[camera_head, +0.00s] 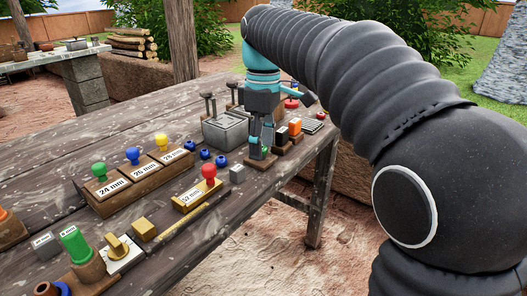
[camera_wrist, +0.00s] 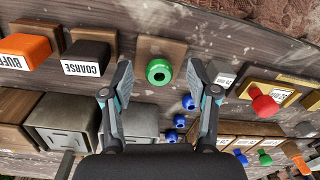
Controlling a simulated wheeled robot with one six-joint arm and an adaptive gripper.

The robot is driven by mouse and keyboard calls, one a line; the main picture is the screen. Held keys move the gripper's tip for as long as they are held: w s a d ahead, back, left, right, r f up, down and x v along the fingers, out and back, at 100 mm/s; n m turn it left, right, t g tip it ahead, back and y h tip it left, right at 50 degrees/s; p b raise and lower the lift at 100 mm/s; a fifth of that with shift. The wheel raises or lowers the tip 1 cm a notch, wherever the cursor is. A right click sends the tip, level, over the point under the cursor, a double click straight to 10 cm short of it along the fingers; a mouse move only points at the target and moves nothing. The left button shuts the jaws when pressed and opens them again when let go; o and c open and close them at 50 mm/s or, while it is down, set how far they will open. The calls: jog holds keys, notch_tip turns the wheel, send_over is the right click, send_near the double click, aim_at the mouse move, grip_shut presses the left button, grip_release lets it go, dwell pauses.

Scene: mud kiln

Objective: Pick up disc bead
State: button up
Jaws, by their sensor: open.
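A green disc-shaped bead (camera_wrist: 159,71) with a dark centre hole sits on a small wooden block (camera_wrist: 161,48) in the wrist view, centred between the fingers. No label names it, so I cannot be sure it is the disc bead. My gripper (camera_wrist: 160,84) is open and empty, with one finger on each side of the bead in the picture. In the head view my gripper (camera_head: 260,152) points down over the table's right part, and the bead (camera_head: 264,150) is mostly hidden behind the fingers. I cannot tell the exact height gap.
Several blue beads (camera_wrist: 188,102) lie close to the right finger. A grey metal box (camera_head: 226,129) stands left of the gripper. Orange (camera_wrist: 25,48) and black (camera_wrist: 86,57) blocks stand to the other side. A red-knobbed gauge (camera_head: 208,172) and labelled wooden blocks (camera_head: 113,190) stand on the table (camera_head: 150,120).

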aim_at(264, 147)
jog(key=c, duration=0.9)
jog(key=shift+r, duration=0.15)
notch_tip(264, 147, up, 4)
jog(key=shift+d+r+p, duration=0.15)
jog(key=shift+r+p, duration=0.1)
jog(key=shift+p, duration=0.4)
jog(key=d+r, duration=0.2)
jog(key=d, duration=0.1)
jog(key=s+d+r, duration=0.1)
jog(key=d+r, duration=0.1)
jog(key=d, duration=0.2)
jog(key=d+r+p, duration=0.1)
jog(key=d+r, duration=0.1)
jog(key=d, duration=0.2)
jog(key=shift+s+d+r, duration=0.1)
jog(key=shift+s+r, duration=0.05)
jog(key=shift+s, duration=0.25)
